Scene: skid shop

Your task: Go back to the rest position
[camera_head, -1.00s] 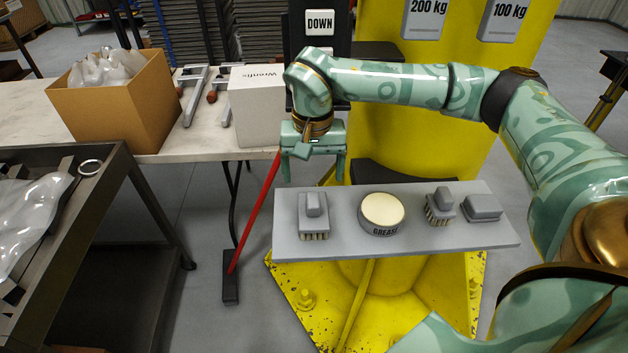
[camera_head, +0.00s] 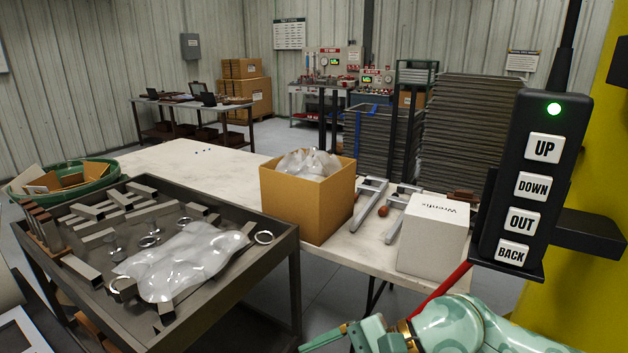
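My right gripper (camera_head: 325,338) is at the bottom edge of the picture, in front of the white table. Its pale green arm comes in from the lower right and the fingers point left. It is partly cut off by the frame edge, so I cannot see whether the fingers are apart. Nothing shows in it. My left gripper is not in view.
A white box (camera_head: 432,237) and an open cardboard box (camera_head: 305,195) with plastic bags stand on the white table (camera_head: 190,160). A dark metal cart (camera_head: 255,275) with metal bars is at left. A button pendant (camera_head: 535,185) hangs at right by a yellow column (camera_head: 598,240).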

